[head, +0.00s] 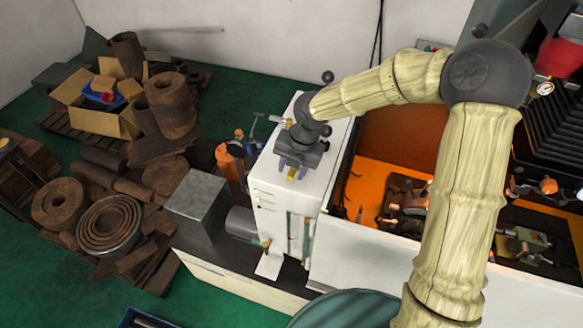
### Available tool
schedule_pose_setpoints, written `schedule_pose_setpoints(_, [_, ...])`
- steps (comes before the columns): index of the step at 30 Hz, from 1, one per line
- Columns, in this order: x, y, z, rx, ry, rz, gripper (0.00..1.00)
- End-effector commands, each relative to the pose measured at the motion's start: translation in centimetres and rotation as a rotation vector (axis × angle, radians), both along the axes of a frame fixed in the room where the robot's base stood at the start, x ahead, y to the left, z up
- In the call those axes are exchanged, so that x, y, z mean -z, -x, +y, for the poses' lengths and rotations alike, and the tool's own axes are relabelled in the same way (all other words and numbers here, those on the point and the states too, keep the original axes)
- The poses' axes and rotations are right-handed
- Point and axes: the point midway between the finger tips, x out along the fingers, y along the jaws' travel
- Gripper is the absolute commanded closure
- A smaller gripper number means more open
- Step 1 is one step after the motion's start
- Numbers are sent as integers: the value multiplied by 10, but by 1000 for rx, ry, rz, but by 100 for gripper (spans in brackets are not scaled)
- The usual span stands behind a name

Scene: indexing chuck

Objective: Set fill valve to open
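My gripper (293,168) points down over the top of the white machine cabinet (310,135), near its front left edge. Its purplish fingers show small, with a bit of yellow between them; I cannot tell whether they touch anything. I cannot make out for certain which part is the fill valve. A small yellow-green fitting (266,243) sits lower down, beside a grey cylinder (242,223). Any part right under my gripper is hidden by it.
A grey metal box (197,205) stands left of the cabinet. An orange cylinder (229,163) stands behind it. Rusty metal parts and a cardboard box (100,118) crowd the left floor. The orange-lined machine bay (395,145) holds fixtures on the right. Green floor is free at lower left.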

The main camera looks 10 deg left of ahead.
Motion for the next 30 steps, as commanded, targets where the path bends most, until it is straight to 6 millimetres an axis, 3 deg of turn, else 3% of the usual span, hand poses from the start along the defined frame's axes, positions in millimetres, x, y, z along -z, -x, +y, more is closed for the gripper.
schedule_pose_setpoints(8, [1,2,-1,2,3,6,61])
schedule_pose_setpoints(14, [-12,1,-4,4,2,4,61])
schedule_pose_setpoints(30, [-112,4,-24,3,2,1,61])
